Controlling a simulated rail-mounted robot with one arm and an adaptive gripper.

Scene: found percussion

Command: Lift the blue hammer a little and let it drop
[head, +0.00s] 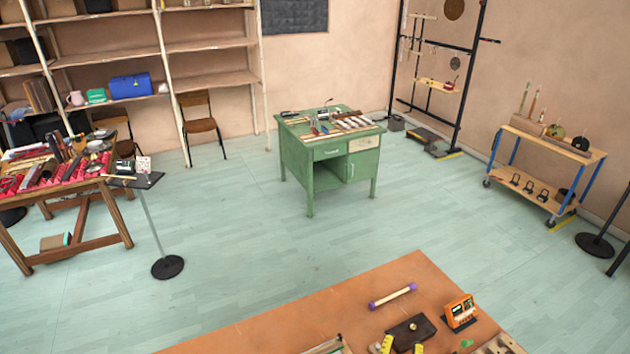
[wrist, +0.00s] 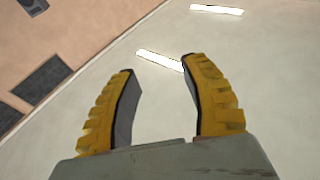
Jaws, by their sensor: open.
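I cannot pick out a blue hammer in either view. My gripper (wrist: 157,66) shows in the wrist view with its two yellow fingers wide apart and nothing between them. It faces up toward the ceiling lights and upper wall. In the head view, the yellow fingertips of my gripper (head: 403,346) show at the bottom edge, in front of the near brown bench (head: 290,310). Whatever lies below the picture's edge is hidden.
The bench holds a pale rod with purple ends (head: 393,297), a dark block (head: 411,331) and an orange device (head: 460,311). A green desk (head: 326,160) with tools stands mid-room. A cluttered table (head: 70,185) is left, a wheeled cart (head: 545,160) right. Open floor lies between.

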